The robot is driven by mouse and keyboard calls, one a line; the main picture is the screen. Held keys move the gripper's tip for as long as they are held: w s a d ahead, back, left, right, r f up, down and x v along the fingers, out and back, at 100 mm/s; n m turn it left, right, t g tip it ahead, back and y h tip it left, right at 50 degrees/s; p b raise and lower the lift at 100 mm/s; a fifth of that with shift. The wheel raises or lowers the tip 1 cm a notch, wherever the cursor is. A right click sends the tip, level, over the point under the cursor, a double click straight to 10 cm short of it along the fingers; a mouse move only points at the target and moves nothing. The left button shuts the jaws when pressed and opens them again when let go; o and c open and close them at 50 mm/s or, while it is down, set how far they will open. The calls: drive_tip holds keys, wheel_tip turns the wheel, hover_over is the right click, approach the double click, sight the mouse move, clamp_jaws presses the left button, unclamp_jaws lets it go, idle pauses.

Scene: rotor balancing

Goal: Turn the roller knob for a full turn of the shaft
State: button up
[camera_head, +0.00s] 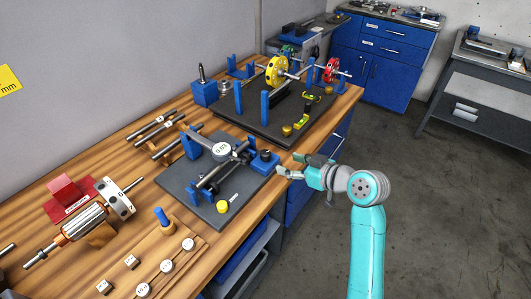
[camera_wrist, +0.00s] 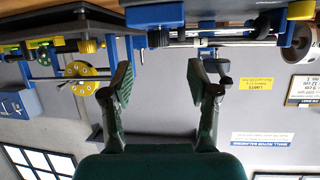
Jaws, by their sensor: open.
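A small dark knob (camera_head: 264,155) sits on top of a blue block at the right end of the grey plate (camera_head: 183,184); it looks like the roller knob, though no label is readable. A metal shaft (camera_head: 216,173) lies across supports beside it, under a round dial gauge (camera_head: 222,149). My gripper (camera_head: 291,165) is open and empty, just right of the blue block and apart from it. In the upside-down wrist view, the blue block (camera_wrist: 150,15) and knob (camera_wrist: 158,39) appear beyond and between my open fingers (camera_wrist: 172,78).
A yellow knob (camera_head: 222,207) stands at the plate's front corner. Behind is a dark stand plate (camera_head: 232,124) with blue posts and a yellow disc (camera_head: 277,71). A roller-like rotor (camera_head: 84,222) and several weights lie left and in front. The floor at right is open.

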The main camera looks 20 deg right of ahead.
sight(267, 153)
drive_tip(key=x, duration=0.7)
drive_tip(key=r+x, duration=0.1)
drive_tip(key=x, duration=0.2)
drive_tip(key=shift+w+a+f, duration=0.15)
drive_tip(key=shift+w, duration=0.4)
clamp_jaws()
